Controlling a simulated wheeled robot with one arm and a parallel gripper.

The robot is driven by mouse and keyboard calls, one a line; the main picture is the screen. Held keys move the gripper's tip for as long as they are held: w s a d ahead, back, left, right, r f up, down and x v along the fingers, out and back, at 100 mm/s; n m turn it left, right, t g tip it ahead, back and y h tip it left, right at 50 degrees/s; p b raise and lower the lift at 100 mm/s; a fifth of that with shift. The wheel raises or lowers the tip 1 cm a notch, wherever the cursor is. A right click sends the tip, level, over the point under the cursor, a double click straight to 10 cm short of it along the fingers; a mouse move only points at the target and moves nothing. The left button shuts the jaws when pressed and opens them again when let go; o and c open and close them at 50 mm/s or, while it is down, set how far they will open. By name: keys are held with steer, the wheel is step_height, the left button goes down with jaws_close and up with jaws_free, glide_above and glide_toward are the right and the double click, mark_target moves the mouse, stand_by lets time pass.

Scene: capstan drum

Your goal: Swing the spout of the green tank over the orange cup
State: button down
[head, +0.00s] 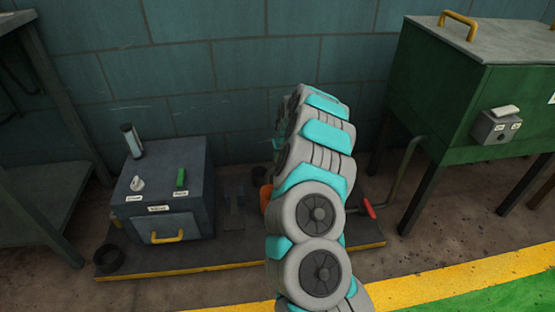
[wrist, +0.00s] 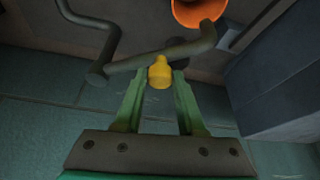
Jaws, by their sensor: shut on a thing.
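The green tank (head: 437,98) stands at the right of the head view on dark legs. Its grey spout pipe (head: 405,168) bends down beside it; the rest is behind my arm. In the wrist view the spout (wrist: 140,60) crosses the picture, with its bent end beside the rim of the orange cup (wrist: 198,12). My gripper (wrist: 160,85) has its green fingers shut on a yellow knob (wrist: 160,72) at the spout. In the head view my arm hides the gripper and most of the orange cup (head: 265,197).
A dark box (head: 165,190) with a yellow-handled drawer stands left on a yellow-edged platform (head: 190,262); its side (wrist: 285,75) shows in the wrist view. A red handle (head: 369,208) is right of my arm. The wall (head: 220,70) is close behind.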

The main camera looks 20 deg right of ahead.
steer(key=shift+s+d+n+y+b, duration=0.2)
steer(key=shift+s+n+y+b, duration=0.1)
steer(key=shift+s+n+b, duration=0.25)
steer(key=c, duration=0.5)
jaws_free()
steer(key=shift+v, duration=3.9)
